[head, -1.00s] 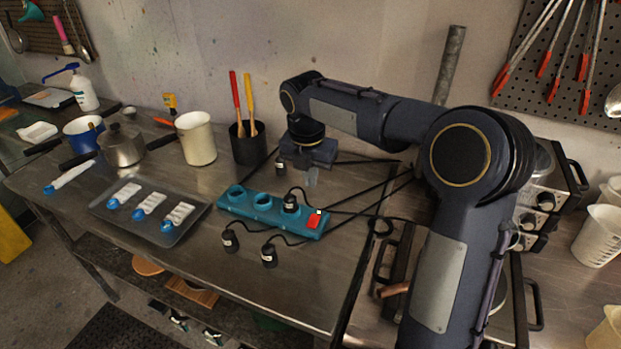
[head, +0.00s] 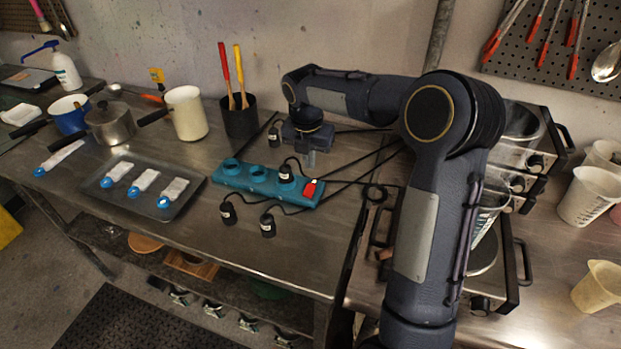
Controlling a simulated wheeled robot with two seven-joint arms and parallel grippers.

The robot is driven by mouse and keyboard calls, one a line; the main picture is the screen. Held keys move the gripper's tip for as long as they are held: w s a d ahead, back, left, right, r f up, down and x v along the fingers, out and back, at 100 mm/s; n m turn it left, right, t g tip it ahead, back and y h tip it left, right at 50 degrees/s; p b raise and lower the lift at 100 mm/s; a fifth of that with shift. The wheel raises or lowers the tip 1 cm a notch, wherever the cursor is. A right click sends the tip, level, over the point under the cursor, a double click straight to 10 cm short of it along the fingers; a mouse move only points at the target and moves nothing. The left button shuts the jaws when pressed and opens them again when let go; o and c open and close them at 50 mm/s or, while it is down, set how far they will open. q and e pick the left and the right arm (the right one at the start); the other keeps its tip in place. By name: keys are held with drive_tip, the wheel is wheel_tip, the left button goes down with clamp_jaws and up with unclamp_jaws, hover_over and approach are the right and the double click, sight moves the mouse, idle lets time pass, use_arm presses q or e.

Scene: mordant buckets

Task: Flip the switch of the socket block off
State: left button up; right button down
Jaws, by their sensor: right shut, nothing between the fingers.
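The teal socket block (head: 240,178) lies on the steel table, with two empty round sockets toward its left and a black plug (head: 286,172) in a socket toward its right. Its red switch (head: 310,189) is at the right end; I cannot tell which way the rocker is tipped. My right gripper (head: 310,160) points down just behind the right part of the block, shut and empty, apart from the switch. My left gripper is not in view.
Two loose black plugs (head: 228,213) (head: 268,225) lie in front of the block, another (head: 274,135) behind it. Black cables run right. A grey tray (head: 113,196) lies left; a black utensil pot (head: 240,122) and white pot (head: 188,118) stand behind. A stove (head: 508,262) is right.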

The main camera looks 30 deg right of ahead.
sight(311, 188)
drive_tip(key=f, duration=0.5)
drive_tip(key=f+p, duration=0.1)
drive_tip(key=f, duration=0.1)
drive_tip(key=shift+w+d+f, duration=0.3)
drive_tip(key=shift+f, duration=0.2)
drive_tip(key=shift+f, duration=0.1)
drive_tip(key=shift+f, duration=0.15)
drive_tip(key=shift+s+a, duration=0.1)
